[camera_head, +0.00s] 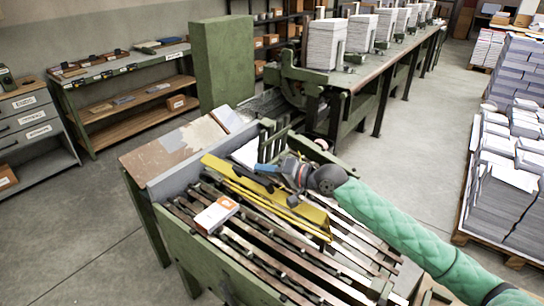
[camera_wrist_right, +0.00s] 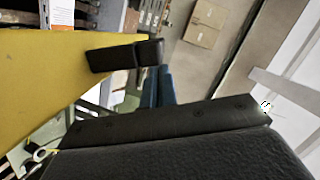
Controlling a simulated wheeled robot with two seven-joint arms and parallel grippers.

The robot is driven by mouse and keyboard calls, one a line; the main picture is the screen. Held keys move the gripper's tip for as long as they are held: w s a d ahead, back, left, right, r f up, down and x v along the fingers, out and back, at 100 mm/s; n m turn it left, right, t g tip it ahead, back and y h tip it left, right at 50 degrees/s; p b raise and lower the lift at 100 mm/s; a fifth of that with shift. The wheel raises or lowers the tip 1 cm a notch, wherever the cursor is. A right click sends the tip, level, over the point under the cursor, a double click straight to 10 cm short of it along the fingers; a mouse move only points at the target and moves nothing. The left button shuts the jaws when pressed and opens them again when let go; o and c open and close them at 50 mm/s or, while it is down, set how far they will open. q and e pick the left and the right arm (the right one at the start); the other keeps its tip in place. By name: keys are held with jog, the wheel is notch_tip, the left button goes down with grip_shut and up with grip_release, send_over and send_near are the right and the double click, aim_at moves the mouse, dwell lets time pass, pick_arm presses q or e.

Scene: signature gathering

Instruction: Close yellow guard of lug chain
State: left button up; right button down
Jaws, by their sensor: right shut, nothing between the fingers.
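The yellow guard (camera_head: 312,212) of the lug chain is a long, tilted yellow plate over the green-framed feeder. Yellow rods or edges run along its near side. My right gripper (camera_head: 262,176) is shut and empty, above or against the guard's middle; contact cannot be told. In the right wrist view the guard (camera_wrist_right: 60,70) fills the left side, with a black block (camera_wrist_right: 125,56) across its edge; whether the block touches it is unclear. The lug chain's slats (camera_head: 265,252) run below the guard. My left gripper is out of view.
A white-and-orange box (camera_head: 216,214) lies on the slats in front of the guard. A worn board (camera_head: 172,148) is at the feeder's left. A long table with paper stacks (camera_head: 326,42) stands behind. A pallet of paper (camera_head: 510,180) is at right. Floor at left is clear.

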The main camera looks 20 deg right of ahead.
aim_at(256, 181)
jog(key=shift+n+h, duration=0.3)
jog(key=shift+n, duration=0.5)
jog(key=s+a, duration=0.1)
jog(key=a+f+p, duration=0.1)
jog(key=s+a, duration=0.1)
jog(key=shift+s+a+f+p, duration=0.2)
jog(key=shift+s+a+p, duration=0.05)
jog(key=shift+s+p, duration=0.15)
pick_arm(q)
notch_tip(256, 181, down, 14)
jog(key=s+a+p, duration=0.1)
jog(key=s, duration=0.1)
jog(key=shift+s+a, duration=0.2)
pick_arm(e)
jog(key=s+a+f+n+h, duration=0.2)
jog(key=s+a+f+n, duration=0.3)
jog(key=f, duration=0.8)
jog(key=shift+s+a+n+t, duration=0.4)
jog(key=shift+s+a, duration=0.75)
jog(key=shift+a, duration=1.1)
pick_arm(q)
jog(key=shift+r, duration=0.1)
